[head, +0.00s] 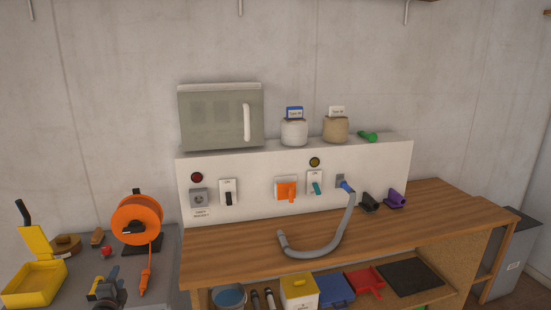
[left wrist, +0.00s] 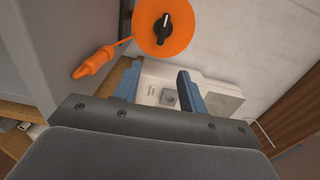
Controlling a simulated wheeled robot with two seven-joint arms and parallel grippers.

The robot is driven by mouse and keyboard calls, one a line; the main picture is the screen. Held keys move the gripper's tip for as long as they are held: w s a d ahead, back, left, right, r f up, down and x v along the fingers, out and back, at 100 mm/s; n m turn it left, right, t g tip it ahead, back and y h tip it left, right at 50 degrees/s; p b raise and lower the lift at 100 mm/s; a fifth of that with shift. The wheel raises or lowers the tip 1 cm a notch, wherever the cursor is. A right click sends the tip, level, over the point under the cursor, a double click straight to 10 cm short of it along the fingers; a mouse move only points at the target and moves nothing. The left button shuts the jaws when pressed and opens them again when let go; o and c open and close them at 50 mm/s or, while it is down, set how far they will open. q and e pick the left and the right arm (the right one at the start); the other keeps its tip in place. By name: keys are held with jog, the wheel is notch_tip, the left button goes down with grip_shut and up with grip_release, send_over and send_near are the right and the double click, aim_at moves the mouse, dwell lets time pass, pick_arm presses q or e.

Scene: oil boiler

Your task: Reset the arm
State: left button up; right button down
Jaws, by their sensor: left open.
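My left gripper (left wrist: 157,82) is open in the left wrist view, with its two blue fingers apart and nothing between them. Beyond the fingers is part of a white panel with a grey socket (left wrist: 170,98). In the head view my left gripper (head: 105,289) shows small and low at the bottom left, over the grey surface, below the orange cable reel (head: 137,218). The reel also shows in the wrist view (left wrist: 181,35), just beyond the fingers, with its orange plug (left wrist: 92,64) to the left. My right gripper is not in view.
A wooden workbench (head: 240,248) carries a white panel with switches and a grey hose (head: 330,248). A grey-green box (head: 205,120) and two pots stand on top. A yellow container (head: 38,280) is at the far left. The wood bench's front left is clear.

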pick_arm(q)
jog(key=s+d+f+n+g, duration=0.3)
jog(key=s+d+f+n, duration=0.1)
jog(key=s+d+f, duration=0.3)
jog(key=s+d+f+n+g, duration=0.35)
jog(key=s+d+f, duration=0.25)
jog(key=s, duration=0.3)
jog(key=s+d+n+g+h, duration=0.2)
jog(key=s+d, duration=0.3)
jog(key=s, duration=0.3)
jog(key=s+d+f+n+g+h, duration=0.1)
jog(key=s+d+n+g, duration=0.15)
jog(key=s+d, duration=0.4)
jog(key=s+d+n+g+h, duration=0.15)
jog(key=s+d, duration=0.25)
jog(key=s, duration=0.6)
jog(key=s+d+f+g, duration=0.1)
jog(key=s+d+f, duration=0.1)
jog(key=f, duration=1.5)
jog(key=s+d+f+g, duration=0.2)
jog(key=f, duration=1.5)
jog(key=shift+s+d+h, duration=0.15)
jog(key=shift+s+h, duration=0.1)
jog(key=shift+h, duration=0.1)
jog(key=shift+m, duration=0.25)
